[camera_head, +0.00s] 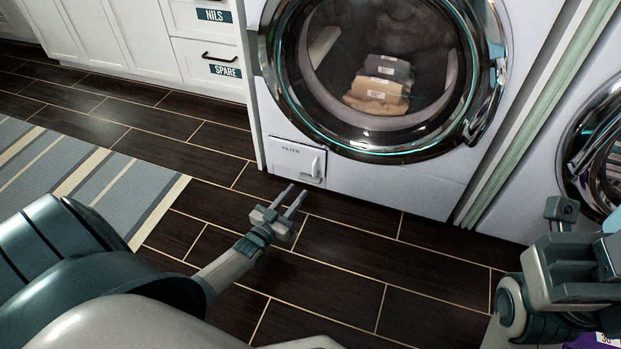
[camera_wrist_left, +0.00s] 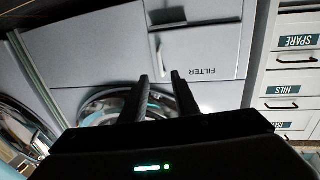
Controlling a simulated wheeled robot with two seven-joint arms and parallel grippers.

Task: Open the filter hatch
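The filter hatch (camera_head: 291,158) is a white panel marked FILTER at the lower left of the washing machine's front. It looks closed, and its small upright handle (camera_head: 317,167) is on its right side. My left gripper (camera_head: 294,192) is open and empty, its two fingers pointing at the hatch from just below and in front. In the left wrist view the hatch (camera_wrist_left: 205,50) and its handle (camera_wrist_left: 158,43) lie beyond the spread fingertips (camera_wrist_left: 160,77), with no contact visible. My right gripper (camera_head: 572,235) is at the right edge; its fingers are not clear.
The washing machine's round door (camera_head: 390,150) is shut, with folded cloths (camera_head: 376,90) behind its glass. A second machine (camera_head: 590,150) stands at the right. Drawers (camera_head: 205,55) stand at the left, and a striped rug (camera_head: 85,175) lies on the dark floor. A purple item (camera_head: 590,341) shows at the bottom right.

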